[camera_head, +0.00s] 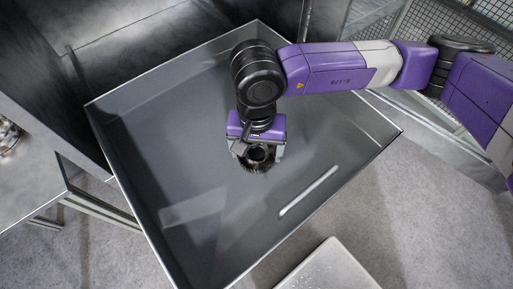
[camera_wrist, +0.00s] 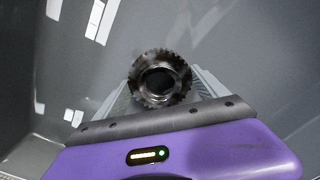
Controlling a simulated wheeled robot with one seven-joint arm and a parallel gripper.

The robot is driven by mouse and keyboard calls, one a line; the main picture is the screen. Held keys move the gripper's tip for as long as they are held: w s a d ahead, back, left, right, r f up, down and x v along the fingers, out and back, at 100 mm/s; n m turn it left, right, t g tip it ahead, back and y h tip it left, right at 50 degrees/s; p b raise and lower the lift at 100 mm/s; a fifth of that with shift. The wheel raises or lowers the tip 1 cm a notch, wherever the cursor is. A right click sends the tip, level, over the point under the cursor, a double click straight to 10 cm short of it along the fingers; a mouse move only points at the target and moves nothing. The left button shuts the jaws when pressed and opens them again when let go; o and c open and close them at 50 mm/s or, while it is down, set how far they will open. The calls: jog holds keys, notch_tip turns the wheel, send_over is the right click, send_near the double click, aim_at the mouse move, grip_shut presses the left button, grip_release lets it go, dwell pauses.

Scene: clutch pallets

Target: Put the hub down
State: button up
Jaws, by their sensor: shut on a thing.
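The hub (camera_wrist: 160,80) is a dark metal ring with teeth around its rim and a round hole in the middle. My gripper (camera_head: 256,157) is shut on it, with a finger on either side. In the head view the hub (camera_head: 257,166) shows at the end of my gripper, over the inside of a large grey tray (camera_head: 190,215). In the wrist view the hub sits between the fingers with its opening facing the camera. I cannot tell whether the hub touches the tray floor.
The tray has raised walls on all sides and is otherwise empty. Wire mesh panels (camera_head: 480,25) are at the upper right.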

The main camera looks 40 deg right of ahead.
jog(key=shift+f, duration=0.1)
jog(key=o, duration=2)
jog(key=shift+r, duration=0.25)
notch_tip(320, 180, up, 12)
jog(key=shift+f+b, duration=0.1)
jog(key=shift+b, duration=0.55)
